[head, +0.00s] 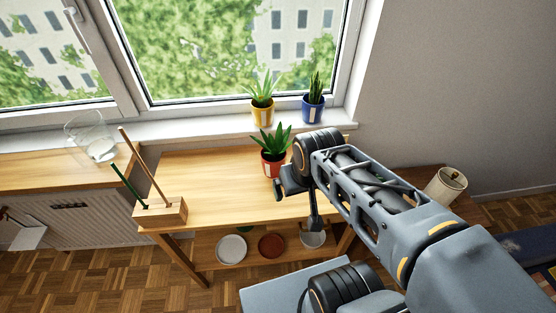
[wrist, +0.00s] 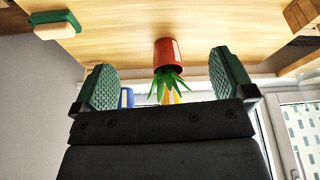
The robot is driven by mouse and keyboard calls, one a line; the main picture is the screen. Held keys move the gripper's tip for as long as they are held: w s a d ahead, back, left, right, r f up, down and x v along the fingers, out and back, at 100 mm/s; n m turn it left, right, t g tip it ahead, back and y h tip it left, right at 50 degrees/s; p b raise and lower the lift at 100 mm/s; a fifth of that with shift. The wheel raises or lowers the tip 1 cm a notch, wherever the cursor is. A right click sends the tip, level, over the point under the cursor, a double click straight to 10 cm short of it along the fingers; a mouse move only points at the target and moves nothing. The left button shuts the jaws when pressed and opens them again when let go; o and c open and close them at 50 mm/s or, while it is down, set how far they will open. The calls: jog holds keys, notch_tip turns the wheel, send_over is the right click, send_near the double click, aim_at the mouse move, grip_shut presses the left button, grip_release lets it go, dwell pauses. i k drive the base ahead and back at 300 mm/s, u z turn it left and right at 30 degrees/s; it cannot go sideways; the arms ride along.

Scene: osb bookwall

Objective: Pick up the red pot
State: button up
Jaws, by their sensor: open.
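The red pot (head: 271,165) holds a green spiky plant and stands upright on the wooden table (head: 200,175), towards its right side. In the wrist view, which looks upside down, the red pot (wrist: 168,52) shows beyond and between my two green finger pads. My gripper (wrist: 160,78) is open and empty, with the pot apart from both fingers. In the head view, my gripper (head: 298,200) is just right of and in front of the pot, and my arm partly hides the table there.
A yellow pot (head: 262,117) and a blue pot (head: 313,110) stand on the windowsill behind. A wooden block with sticks (head: 160,214) is at the table's left. A glass bowl (head: 92,140) is further left. Plates (head: 232,248) lie on the lower shelf. The table's middle is clear.

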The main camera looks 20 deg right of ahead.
aim_at(273, 155)
jog(key=u, duration=1.7)
jog(key=k, duration=0.75)
jog(key=z, duration=0.95)
jog(key=i, duration=0.5)
jog(key=u, duration=0.05)
